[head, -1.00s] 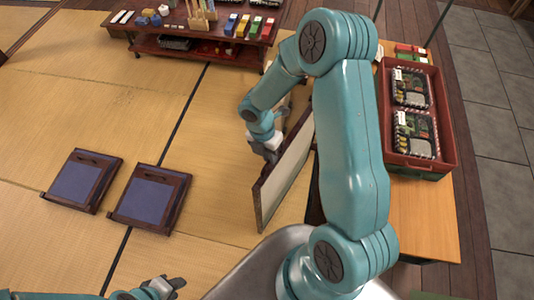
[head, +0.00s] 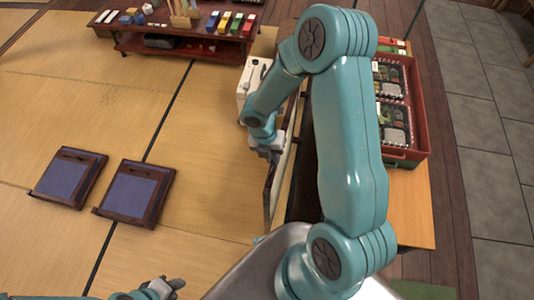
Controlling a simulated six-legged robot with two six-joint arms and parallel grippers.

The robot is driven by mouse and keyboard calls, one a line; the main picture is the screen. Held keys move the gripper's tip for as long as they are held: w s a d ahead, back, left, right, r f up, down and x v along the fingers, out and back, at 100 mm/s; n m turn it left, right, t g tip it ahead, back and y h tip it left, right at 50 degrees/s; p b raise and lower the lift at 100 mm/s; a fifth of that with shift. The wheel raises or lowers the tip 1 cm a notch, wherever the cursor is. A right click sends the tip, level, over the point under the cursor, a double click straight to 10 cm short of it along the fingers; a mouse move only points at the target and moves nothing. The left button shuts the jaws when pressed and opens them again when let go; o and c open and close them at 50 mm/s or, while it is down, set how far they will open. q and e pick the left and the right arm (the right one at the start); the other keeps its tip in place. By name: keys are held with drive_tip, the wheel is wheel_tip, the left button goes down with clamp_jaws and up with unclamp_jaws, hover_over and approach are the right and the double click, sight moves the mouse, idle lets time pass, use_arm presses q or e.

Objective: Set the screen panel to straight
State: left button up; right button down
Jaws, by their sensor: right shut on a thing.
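The screen panel (head: 279,180) stands upright in the middle of the head view, seen nearly edge-on with its wooden frame and pale face. My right arm passes in front of it and hides part of it. My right gripper (head: 268,153) is shut on the panel's left edge. My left gripper (head: 170,285) is at the bottom left, far from the panel and empty. Its fingers are small and partly cut off, so its opening is hard to judge.
Two dark floor seats (head: 136,193) with blue cushions lie on the tatami at left. A low shelf (head: 190,42) with small goods stands at the back. A white box (head: 252,80) is behind my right arm.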

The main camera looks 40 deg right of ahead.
drive_tip(key=shift+s+d+n, duration=0.5)
drive_tip(key=shift+s+d, duration=0.35)
drive_tip(key=shift+s, duration=0.25)
drive_tip(key=shift+s, duration=0.2)
drive_tip(key=c, duration=1.1)
unclamp_jaws()
drive_tip(key=shift+s, duration=0.1)
drive_tip(key=w+r+p, duration=0.1)
drive_tip(key=r, duration=0.4)
drive_tip(key=a+r+p, duration=0.1)
drive_tip(key=r, duration=0.4)
drive_tip(key=w+r+p, duration=0.1)
drive_tip(key=r, duration=0.5)
drive_tip(key=shift+w+a+p, duration=0.35)
drive_tip(key=shift+p, duration=0.05)
